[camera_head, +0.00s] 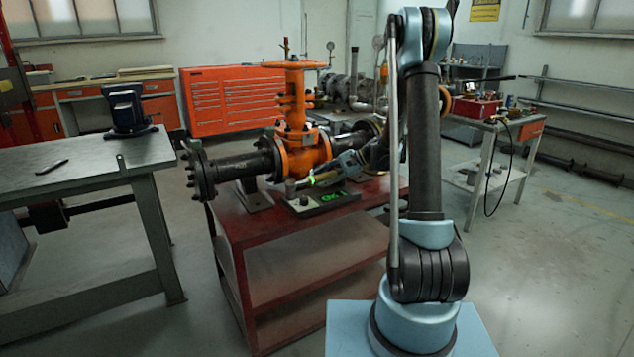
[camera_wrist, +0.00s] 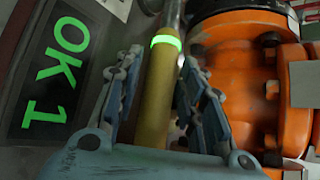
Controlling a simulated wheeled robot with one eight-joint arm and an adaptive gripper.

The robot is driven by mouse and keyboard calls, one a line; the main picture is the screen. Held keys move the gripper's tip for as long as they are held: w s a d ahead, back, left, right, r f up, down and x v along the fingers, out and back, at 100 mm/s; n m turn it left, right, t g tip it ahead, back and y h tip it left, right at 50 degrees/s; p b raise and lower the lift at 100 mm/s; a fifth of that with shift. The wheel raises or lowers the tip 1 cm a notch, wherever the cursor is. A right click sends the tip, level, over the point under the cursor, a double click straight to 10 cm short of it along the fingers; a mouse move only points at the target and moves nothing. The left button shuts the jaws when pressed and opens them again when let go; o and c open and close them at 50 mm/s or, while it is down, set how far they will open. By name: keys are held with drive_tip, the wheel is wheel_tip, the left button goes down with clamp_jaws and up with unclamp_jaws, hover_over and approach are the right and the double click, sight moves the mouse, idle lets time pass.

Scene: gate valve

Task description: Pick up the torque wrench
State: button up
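The torque wrench (camera_wrist: 158,95) has a yellowish handle with a glowing green ring near its grey metal shaft. In the head view its lit ring (camera_head: 311,180) shows low in front of the orange gate valve (camera_head: 298,120), above the red bench. My gripper (camera_wrist: 161,60) is around the handle, one finger on each side. The fingers look open, with a narrow gap on the left; contact on the right is unclear. In the head view my gripper (camera_head: 338,170) is small and partly behind my arm. The wrench's far end is hidden.
A dark panel (camera_head: 322,199) reading "OK 1" in green lies beside the wrench on the red bench (camera_head: 245,232). The valve's black flanged pipe (camera_head: 230,165) runs left. Another workbench (camera_head: 80,160) stands left; a red toolbox (camera_head: 474,104) sits on a table at right.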

drive_tip(key=shift+x, duration=1.25)
clamp_jaws()
drive_tip(key=shift+r, duration=0.1)
